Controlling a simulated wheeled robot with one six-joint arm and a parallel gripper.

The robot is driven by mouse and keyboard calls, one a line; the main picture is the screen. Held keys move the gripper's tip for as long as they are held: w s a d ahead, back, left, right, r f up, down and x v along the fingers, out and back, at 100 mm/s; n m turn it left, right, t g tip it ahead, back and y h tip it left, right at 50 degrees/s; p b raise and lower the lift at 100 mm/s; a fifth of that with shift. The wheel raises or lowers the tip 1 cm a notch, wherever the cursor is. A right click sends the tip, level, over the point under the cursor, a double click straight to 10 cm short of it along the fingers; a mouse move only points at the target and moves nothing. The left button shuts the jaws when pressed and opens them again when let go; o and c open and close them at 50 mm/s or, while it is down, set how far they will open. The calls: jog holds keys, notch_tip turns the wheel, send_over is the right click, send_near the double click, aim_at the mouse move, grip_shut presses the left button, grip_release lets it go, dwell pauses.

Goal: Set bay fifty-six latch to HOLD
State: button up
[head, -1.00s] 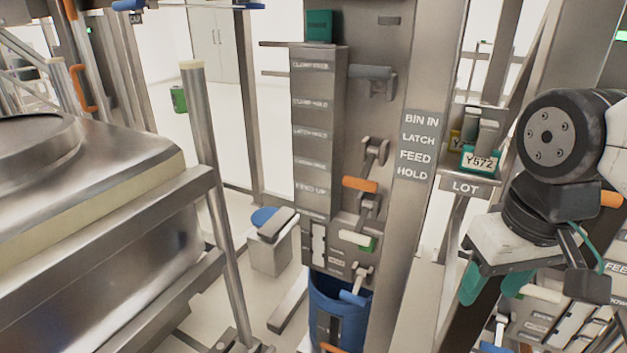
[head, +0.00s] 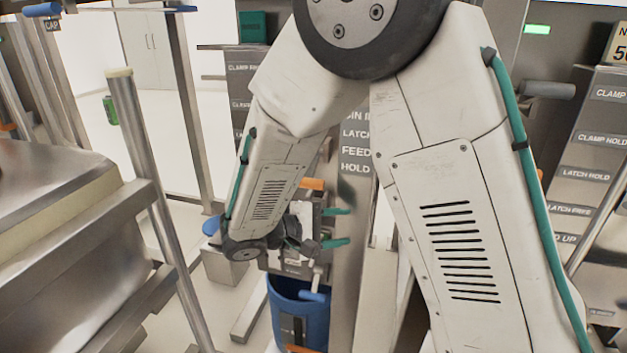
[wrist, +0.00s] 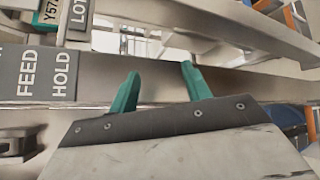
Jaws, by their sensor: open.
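My gripper (head: 338,227) is open and empty in front of the middle column, its green fingers pointing right. In the wrist view the two green fingers (wrist: 160,70) stand apart before a bare metal post (wrist: 230,85). A label strip reading BIN IN, LATCH, FEED, HOLD (head: 356,152) is partly behind my arm. An orange handle (head: 312,184) shows just above my gripper, and a blue-handled lever (head: 315,296) below it. My arm hides the other levers. A second bay panel (head: 590,150) at right has CLAMP and LATCH labels. Its number sign (head: 620,45) is cut off; I cannot tell which bay is fifty-six.
A blue bin (head: 298,318) stands below the middle column. A large metal container (head: 50,235) and a slanted post (head: 150,180) are at left. In the wrist view FEED and HOLD labels (wrist: 50,75) are at left, with a metal bracket (wrist: 15,145) below.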

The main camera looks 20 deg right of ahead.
aim_at(309, 183)
jog(key=w+a+t, duration=0.2)
jog(key=w+t, duration=0.1)
jog(key=w+a+r+t+h, duration=0.1)
jog(key=w+a+t, duration=0.1)
jog(key=w+t, duration=0.1)
jog(key=w+a+r+t+h, duration=0.1)
jog(key=w+a+t, duration=0.1)
jog(key=w, duration=0.3)
jog(key=shift+a+r+m+t, duration=0.2)
jog(key=shift+a+m+t, duration=0.1)
jog(key=shift+m+t, duration=0.15)
jog(key=x, duration=0.7)
jog(key=shift+w+d+r, duration=0.15)
jog(key=shift+d, duration=0.2)
jog(key=shift+c, duration=0.3)
grip_shut()
